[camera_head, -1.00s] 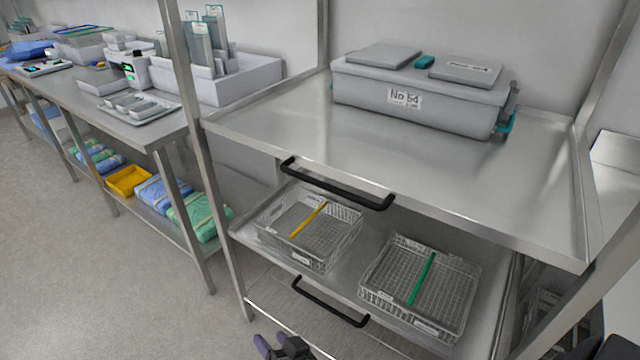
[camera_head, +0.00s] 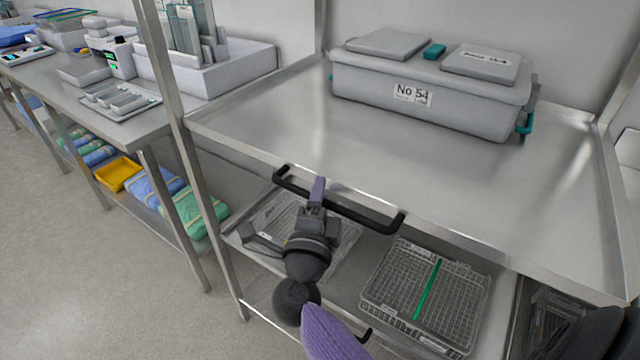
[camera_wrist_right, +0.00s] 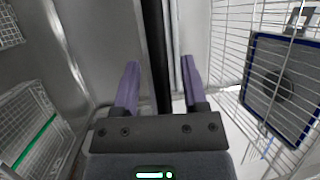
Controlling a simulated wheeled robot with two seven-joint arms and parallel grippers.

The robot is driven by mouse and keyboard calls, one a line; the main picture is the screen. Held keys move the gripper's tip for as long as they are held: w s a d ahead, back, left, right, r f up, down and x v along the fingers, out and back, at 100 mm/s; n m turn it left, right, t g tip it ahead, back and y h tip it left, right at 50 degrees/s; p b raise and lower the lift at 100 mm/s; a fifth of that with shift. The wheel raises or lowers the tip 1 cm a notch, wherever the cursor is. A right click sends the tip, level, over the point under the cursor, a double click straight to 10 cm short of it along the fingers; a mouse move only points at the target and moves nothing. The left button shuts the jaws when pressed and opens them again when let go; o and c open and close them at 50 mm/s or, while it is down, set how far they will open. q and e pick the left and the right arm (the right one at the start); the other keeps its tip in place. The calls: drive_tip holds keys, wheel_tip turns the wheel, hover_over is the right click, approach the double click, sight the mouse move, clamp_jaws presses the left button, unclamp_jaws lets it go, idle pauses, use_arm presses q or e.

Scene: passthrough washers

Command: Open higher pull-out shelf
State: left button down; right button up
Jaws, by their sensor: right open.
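The higher pull-out shelf (camera_head: 400,165) is a steel tray with a black bar handle (camera_head: 345,208) along its front edge. It carries a grey lidded box marked No 54 (camera_head: 430,95). My right gripper (camera_head: 316,190) is at the left half of this handle, covering part of it. In the right wrist view, my open right gripper (camera_wrist_right: 160,85) has a dark bar, the handle (camera_wrist_right: 157,50), showing between its two purple fingers, with gaps on both sides. I cannot tell how deep the bar sits between them. My left gripper is not in view.
The lower shelf holds two wire baskets, one with a green strip (camera_head: 428,290) and one partly hidden behind my right gripper. The lower handle (camera_head: 366,334) is mostly covered by my arm. A steel upright (camera_head: 185,150) and a long side bench (camera_head: 75,95) stand left. Floor at lower left is clear.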

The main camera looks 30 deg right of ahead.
drive_tip(key=shift+s+a, duration=0.1)
clamp_jaws()
idle(1.3)
